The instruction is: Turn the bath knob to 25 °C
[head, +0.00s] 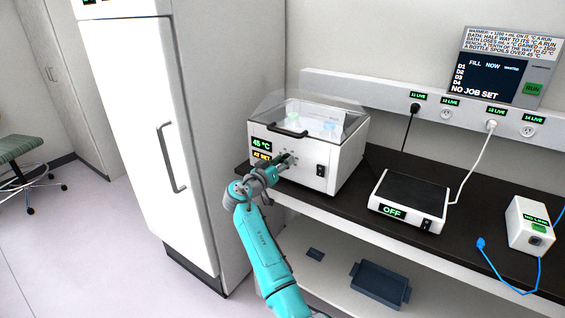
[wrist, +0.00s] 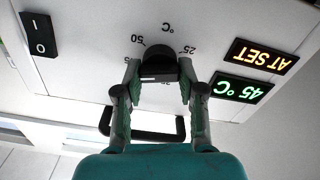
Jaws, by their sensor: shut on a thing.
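The bath (head: 345,160) is a white box with a clear lid on the dark bench. Its front displays (head: 262,145) read 45 °C in green and AT SET in orange; they also show upside down in the wrist view (wrist: 243,88). The dark bath knob (wrist: 160,68) sits on the front panel, with scale marks such as 25, 50 and °C printed around it. My gripper (wrist: 159,72) is shut on the knob, one finger on each side. In the head view my gripper (head: 284,162) is at the bath's front and mostly hides the knob. The knob's pointer is hard to make out.
A black rocker switch (head: 320,170) is on the bath's front, right of the knob. A dark lid handle (head: 287,131) is above it. A warmer (head: 409,200) reading OFF stands to the right. A tall white cabinet (head: 130,100) stands close on the left.

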